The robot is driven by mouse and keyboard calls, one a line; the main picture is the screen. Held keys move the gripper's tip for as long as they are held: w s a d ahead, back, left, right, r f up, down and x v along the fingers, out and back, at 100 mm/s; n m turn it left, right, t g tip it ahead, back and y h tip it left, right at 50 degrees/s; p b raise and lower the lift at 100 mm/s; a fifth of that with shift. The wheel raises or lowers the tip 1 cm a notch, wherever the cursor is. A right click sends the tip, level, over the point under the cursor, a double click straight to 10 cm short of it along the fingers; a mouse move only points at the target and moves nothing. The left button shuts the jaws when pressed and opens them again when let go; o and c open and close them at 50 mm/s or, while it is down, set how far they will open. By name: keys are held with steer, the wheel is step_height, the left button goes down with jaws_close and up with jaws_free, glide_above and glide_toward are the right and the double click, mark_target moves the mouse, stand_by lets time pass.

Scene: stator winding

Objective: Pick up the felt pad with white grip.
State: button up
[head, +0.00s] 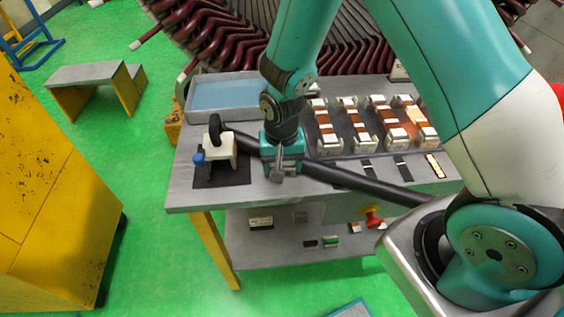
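My gripper (278,177) hangs from my teal arm just above the front left part of the grey workbench (185,190). Its fingers point down and look small and partly merged, so their opening is unclear. I see nothing clearly held in it. I cannot pick out a felt pad with a white grip for certain. Small dark flat pieces with pale parts, such as one dark piece (403,168), lie on the bench to the right of my gripper. They are too small to identify. My arm hides part of the bench.
A white tool with a black handle and blue knob (220,152) stands on a dark mat (234,177), left of my gripper. A blue-lined tray (222,94) is behind it. Several copper-and-white coil blocks (323,126) stand right. The lower shelf (275,255) holds small parts.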

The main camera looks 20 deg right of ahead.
steer(key=shift+r, duration=0.1)
step_height(320, 180, up, 20)
steer(key=b, duration=0.1)
stand_by(0.9)
